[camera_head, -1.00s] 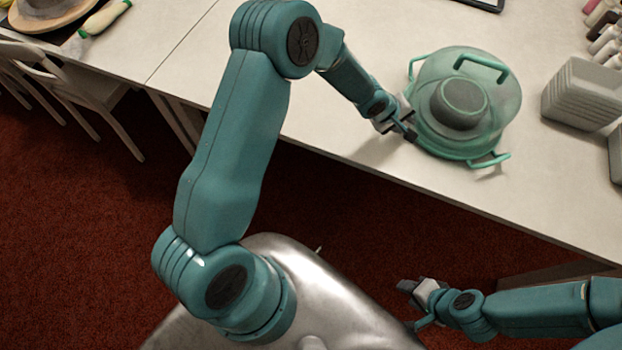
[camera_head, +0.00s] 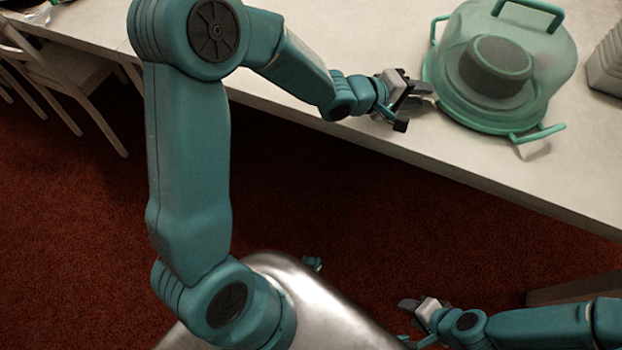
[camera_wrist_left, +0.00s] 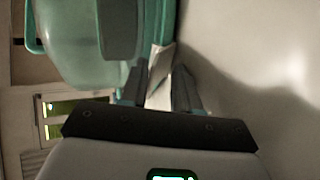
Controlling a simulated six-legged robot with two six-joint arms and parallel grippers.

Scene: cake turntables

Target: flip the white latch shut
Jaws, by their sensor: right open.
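A teal cake carrier (camera_head: 470,108) with a clear teal dome and a dark round cake inside stands on the table. In the left wrist view the white latch (camera_wrist_left: 160,62) is a pale strip at the carrier's rim (camera_wrist_left: 167,25). My left gripper (camera_head: 428,96) is at the carrier's near left edge, its fingers apart. In the left wrist view the fingers (camera_wrist_left: 160,72) point at the latch, which shows in the gap between them; contact cannot be told. My right gripper (camera_head: 402,308) is open and empty, low over the floor side.
The white table (camera_head: 385,50) has free room left of the carrier; its front edge runs below my left gripper. Grey stacked containers (camera_head: 606,62) stand at the right. A chair (camera_head: 62,75) is at the left. The carrier has teal handles (camera_head: 540,133).

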